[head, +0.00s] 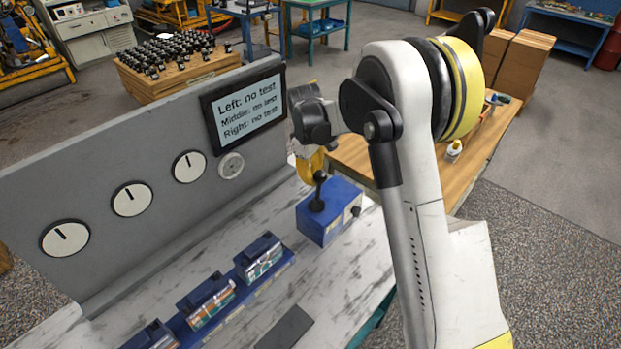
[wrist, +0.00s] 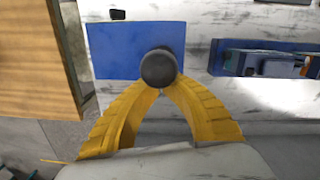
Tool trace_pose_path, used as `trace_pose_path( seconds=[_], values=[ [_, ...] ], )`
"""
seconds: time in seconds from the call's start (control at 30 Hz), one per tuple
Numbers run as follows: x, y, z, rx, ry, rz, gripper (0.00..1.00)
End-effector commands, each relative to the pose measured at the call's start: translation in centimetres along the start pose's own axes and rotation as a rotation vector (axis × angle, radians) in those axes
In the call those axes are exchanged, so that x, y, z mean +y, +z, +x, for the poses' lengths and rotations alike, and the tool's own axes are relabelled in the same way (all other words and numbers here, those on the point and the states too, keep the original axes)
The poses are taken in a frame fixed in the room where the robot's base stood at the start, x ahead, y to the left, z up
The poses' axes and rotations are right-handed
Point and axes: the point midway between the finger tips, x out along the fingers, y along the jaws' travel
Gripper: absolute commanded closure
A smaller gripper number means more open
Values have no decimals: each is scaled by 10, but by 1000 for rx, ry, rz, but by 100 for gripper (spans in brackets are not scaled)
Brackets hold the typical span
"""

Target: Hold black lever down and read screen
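The black lever (head: 318,192) stands upright on a blue box (head: 330,214) on the bench. Its round black knob (wrist: 158,68) shows from above in the wrist view, over the blue box (wrist: 115,45). My gripper (wrist: 162,92) has its yellow fingers drawn together at the tips, right at the knob's lower edge. In the head view my gripper (head: 312,172) is just behind the lever, partly hidden by my arm. I cannot tell whether the fingers touch the knob. The screen (head: 248,112) reads "Left: no test", "Middle: no test", "Right: no test".
A grey panel (head: 110,165) with three dials stands along the bench's back. Blue motor units (head: 208,300) sit in a row left of the box. A wooden table (head: 480,150) is to the right. The marbled bench top (head: 340,270) is clear in front of the box.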

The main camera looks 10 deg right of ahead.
Motion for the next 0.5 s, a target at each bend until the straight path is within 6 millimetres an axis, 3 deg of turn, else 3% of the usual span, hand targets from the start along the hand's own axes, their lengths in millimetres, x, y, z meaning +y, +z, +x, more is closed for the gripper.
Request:
trace_pose_path(
  seconds=[0.5],
  values=[
    [-6,30,3,283,56,15,100]
  ],
)
